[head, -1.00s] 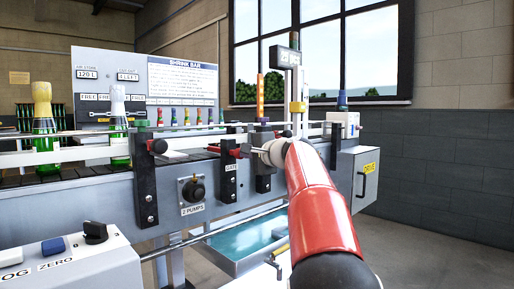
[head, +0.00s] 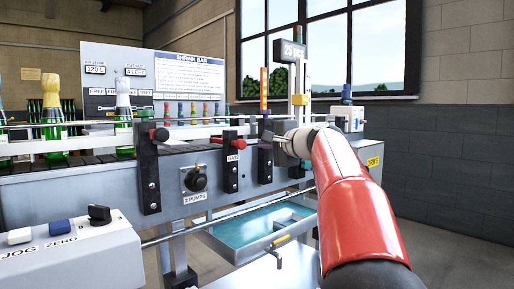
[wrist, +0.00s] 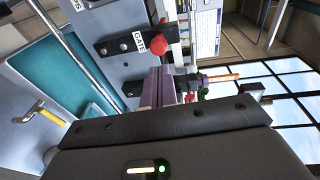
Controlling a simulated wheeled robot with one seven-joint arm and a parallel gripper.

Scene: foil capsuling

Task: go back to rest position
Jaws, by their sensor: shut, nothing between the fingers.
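My gripper (head: 267,141) is in front of the conveyor line in the head view, at the end of my red arm, with its fingers pointing left. It is shut and empty. The gate (head: 231,160) with its red knob is just left of the fingertips and apart from them. In the wrist view, the shut fingers (wrist: 159,86) show above the dark gripper body, and the gate's label and red knob (wrist: 158,46) are beyond them.
Bottles with gold (head: 51,88) and white (head: 122,87) foil stand on the conveyor at left. A jog panel (head: 70,245) is at front left. A teal tray (head: 255,228) lies below the line. Floor at right (head: 450,255) is clear.

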